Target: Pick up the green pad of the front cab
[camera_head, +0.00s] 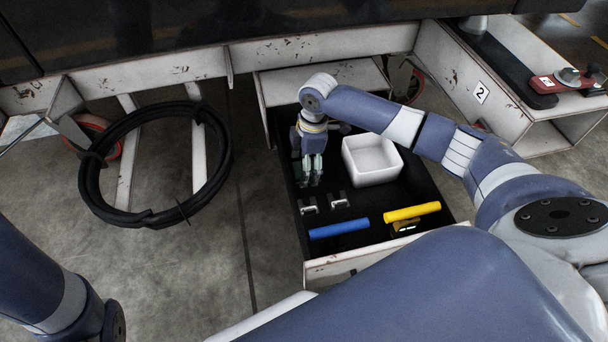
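My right gripper (311,179) points down over the left part of the black tray surface (375,222), left of a white box. Its fingers look close together, but whether they are open, shut or holding something is too small to tell. I cannot make out a separate green pad; the fingers themselves have a dull greenish-grey tint. Part of my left arm (50,285) shows at the lower left, and its gripper is out of view.
The tray holds a white open box (372,172), a blue cylinder (339,228), a yellow cylinder (412,211) and small metal brackets (324,203). A black hose coil (92,200) is at left. A red-and-black tool (530,84) lies on a white shelf at right.

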